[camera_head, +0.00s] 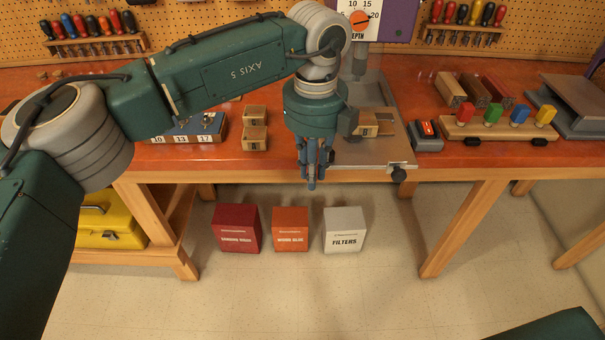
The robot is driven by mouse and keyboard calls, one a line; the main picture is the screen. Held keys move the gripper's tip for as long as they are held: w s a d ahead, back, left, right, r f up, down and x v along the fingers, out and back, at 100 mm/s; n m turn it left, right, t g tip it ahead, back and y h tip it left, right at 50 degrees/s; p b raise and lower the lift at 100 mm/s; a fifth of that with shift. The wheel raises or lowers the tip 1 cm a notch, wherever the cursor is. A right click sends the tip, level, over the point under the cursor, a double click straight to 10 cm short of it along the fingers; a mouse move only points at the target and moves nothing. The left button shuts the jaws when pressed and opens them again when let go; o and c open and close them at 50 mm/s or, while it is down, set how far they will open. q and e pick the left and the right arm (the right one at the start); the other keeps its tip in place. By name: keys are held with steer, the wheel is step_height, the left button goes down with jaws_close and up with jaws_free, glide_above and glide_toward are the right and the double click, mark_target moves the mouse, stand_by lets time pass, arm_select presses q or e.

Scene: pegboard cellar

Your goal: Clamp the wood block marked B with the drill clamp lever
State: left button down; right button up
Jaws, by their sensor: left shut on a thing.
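My left gripper (311,183) points down at the front left of the drill's grey table (375,160). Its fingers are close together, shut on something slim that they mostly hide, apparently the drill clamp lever. A wood block (366,131) with a small dark mark, apparently B, lies on the drill table just right of the gripper. The gripper's housing hides part of that area, so I cannot tell whether the clamp touches the block. Two more marked wood blocks, one (255,113) behind the other (254,138), stand on the bench left of the gripper. My right gripper is out of view.
A black knob (399,174) sticks out at the drill table's front right. A wooden rack with coloured pegs (497,130) and a red-topped box (426,134) stand to the right. A blue numbered bit holder (182,127) is at left. Several boxes, including the white one (344,230), stand below.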

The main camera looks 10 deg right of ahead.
arm_select(q)
steer(key=shift+r+n, duration=0.1)
steer(key=shift+n, duration=0.3)
steer(key=c, duration=1.6)
jaws_free()
steer(key=shift+s, duration=0.1)
steer(key=shift+c, duration=0.2)
step_height(320, 180, up, 12)
steer(key=shift+f, duration=0.1)
